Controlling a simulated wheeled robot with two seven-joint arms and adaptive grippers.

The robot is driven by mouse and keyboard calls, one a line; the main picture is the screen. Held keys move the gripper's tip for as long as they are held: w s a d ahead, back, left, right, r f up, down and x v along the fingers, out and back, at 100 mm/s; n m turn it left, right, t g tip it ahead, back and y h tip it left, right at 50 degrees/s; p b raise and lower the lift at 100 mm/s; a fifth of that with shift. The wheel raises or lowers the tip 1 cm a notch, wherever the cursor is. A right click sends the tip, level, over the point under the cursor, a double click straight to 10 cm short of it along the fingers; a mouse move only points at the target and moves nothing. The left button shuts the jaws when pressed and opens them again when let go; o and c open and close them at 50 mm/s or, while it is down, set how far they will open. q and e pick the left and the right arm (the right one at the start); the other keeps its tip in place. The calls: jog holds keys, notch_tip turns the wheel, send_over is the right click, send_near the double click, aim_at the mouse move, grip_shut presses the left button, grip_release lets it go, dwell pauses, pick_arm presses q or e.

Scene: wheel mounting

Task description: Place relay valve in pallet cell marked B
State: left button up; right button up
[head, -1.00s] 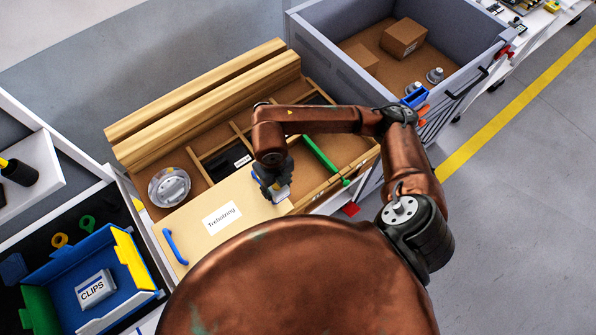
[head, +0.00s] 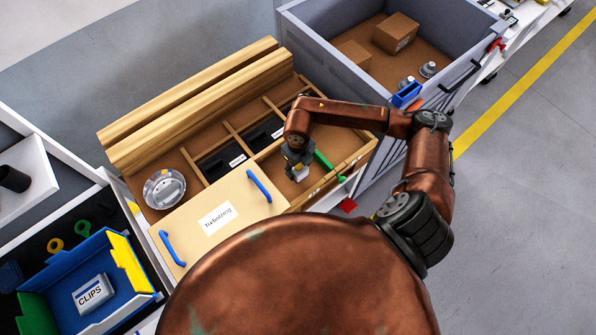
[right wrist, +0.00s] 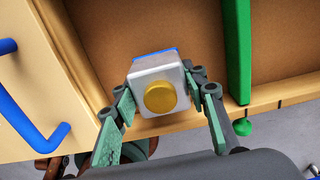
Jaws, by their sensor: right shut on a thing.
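The relay valve, a small silver-white block (right wrist: 157,74) with a yellow round face and a blue side, is between the fingers of my right gripper (right wrist: 163,92). In the head view my right gripper (head: 297,165) points down and holds the valve (head: 301,175) over the front part of the wooden pallet (head: 222,176). It is right of the cream lid (head: 215,218) and left of the green divider (head: 323,160). A bare brown cell floor (right wrist: 130,25) shows behind the valve. Whether the valve touches the floor is unclear. I cannot read a cell letter B. My left gripper is out of view.
The lid has two blue handles (head: 259,187). Dark labelled parts (head: 222,160) and a round metal part (head: 164,189) occupy other cells. Thick wooden beams (head: 195,98) line the pallet's back. A grey bin (head: 345,30) with boxes stands at the right.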

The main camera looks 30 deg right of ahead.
aim_at(298, 166)
jog(key=shift+a+f, duration=0.1)
jog(key=shift+f, duration=0.9)
jog(key=shift+f, duration=0.2)
jog(key=o, duration=1.4)
jog(key=shift+o, duration=0.2)
jog(key=shift+r, duration=0.1)
notch_tip(298, 166, up, 12)
jog(key=shift+r, duration=0.1)
